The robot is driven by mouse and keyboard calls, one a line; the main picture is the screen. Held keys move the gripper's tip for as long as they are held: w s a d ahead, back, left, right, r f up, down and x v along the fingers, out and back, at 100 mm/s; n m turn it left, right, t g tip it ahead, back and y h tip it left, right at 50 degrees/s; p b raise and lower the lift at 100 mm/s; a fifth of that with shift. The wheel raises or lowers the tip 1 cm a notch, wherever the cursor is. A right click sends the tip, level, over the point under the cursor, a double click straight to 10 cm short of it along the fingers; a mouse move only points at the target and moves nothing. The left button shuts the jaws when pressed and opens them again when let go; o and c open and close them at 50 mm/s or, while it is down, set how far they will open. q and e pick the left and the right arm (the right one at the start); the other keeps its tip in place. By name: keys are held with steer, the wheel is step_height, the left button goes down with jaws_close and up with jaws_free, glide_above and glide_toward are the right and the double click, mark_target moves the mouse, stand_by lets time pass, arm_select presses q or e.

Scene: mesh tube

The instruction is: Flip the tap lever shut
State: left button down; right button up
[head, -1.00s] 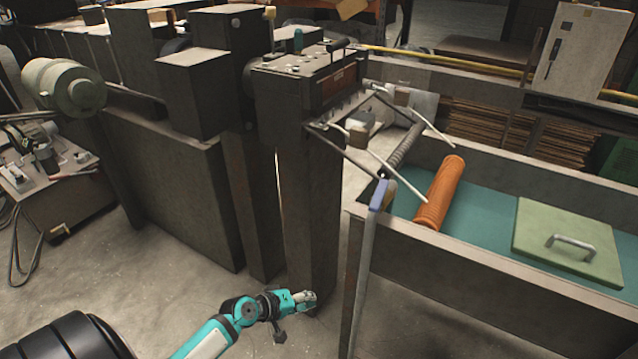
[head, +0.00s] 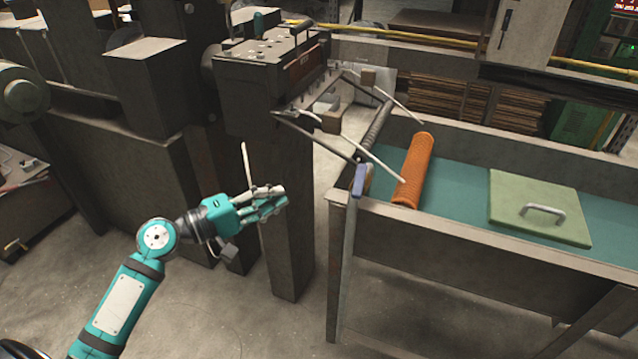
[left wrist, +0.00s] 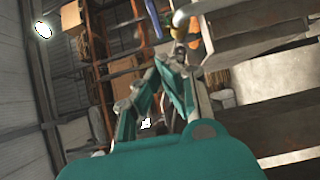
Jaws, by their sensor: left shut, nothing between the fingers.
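A blue lever (head: 361,180), which looks like the tap lever, stands at the near left corner of the trough, at the top of a grey upright pipe. A blue strip, likely the same lever (left wrist: 153,18), shows at the top of the left wrist view. My left gripper (head: 280,198) is shut and empty. It is in front of the dark machine post, to the left of the lever and apart from it in the picture. Its fingers also fill the middle of the left wrist view (left wrist: 172,85). My right gripper is not in view.
The trough (head: 450,230) holds an orange mesh tube (head: 413,170) and a green lid with a handle (head: 535,205). Thin metal rods reach from the machine (head: 260,90) over the trough's left end. The floor (head: 250,325) in front is clear.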

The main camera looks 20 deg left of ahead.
mark_target(359, 183)
arm_select(q)
steer(key=s+d+p+x, duration=0.1)
steer(key=p+x, duration=0.4)
steer(key=x, duration=0.7)
steer(key=shift+d, duration=0.85)
steer(key=shift+s, duration=0.1)
